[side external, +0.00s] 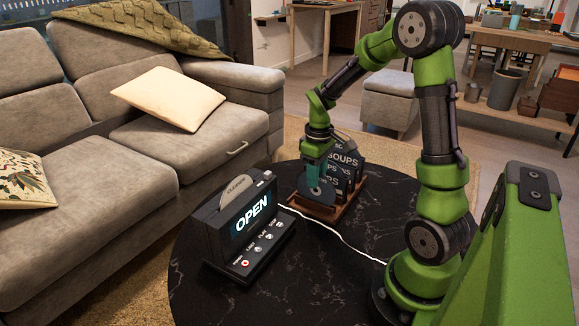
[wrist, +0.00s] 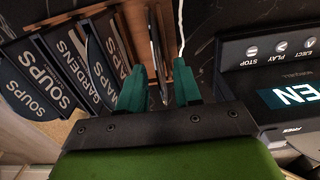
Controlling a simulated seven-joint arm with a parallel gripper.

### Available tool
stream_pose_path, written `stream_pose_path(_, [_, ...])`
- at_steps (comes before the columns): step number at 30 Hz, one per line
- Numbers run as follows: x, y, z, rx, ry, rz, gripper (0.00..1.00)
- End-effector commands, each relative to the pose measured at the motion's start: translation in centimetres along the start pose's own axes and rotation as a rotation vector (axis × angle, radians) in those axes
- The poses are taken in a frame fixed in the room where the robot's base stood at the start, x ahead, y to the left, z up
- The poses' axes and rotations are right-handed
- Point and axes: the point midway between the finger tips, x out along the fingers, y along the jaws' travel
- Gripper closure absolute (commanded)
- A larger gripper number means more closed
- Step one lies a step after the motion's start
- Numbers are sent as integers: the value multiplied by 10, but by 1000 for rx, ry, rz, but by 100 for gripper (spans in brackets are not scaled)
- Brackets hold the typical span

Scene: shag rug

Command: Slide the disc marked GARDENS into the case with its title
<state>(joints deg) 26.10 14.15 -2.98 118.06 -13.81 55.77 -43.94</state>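My gripper (wrist: 160,82) is over the wooden rack (wrist: 138,22), with its two teal fingers spread apart. A thin dark disc (wrist: 157,60) stands edge-on between them, with gaps visible at the fingers. In the side view my gripper (side external: 317,178) points down at the rack's near end, and the grey disc (side external: 316,193) shows below and beside the fingers. I cannot read its title. The GARDENS case (wrist: 88,62) stands in the rack left of the fingers in the wrist view, among dark cases titled MAPS (wrist: 70,60) and SOUPS (wrist: 32,70).
A black player (side external: 245,225) with a lit OPEN display stands left of the rack on the round black table (side external: 320,285). Another disc (side external: 236,190) sits upright in its top. A white cable (side external: 340,240) crosses the table. The table's front is clear.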

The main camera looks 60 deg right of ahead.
Motion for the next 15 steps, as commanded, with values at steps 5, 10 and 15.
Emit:
stream_pose_path(5, [0, 0, 0, 0, 0, 0, 86])
stream_pose_path(10, [-1, 0, 0, 0, 0, 0, 100])
stream_pose_path(15, [-1, 0, 0, 0, 0, 1, 100])
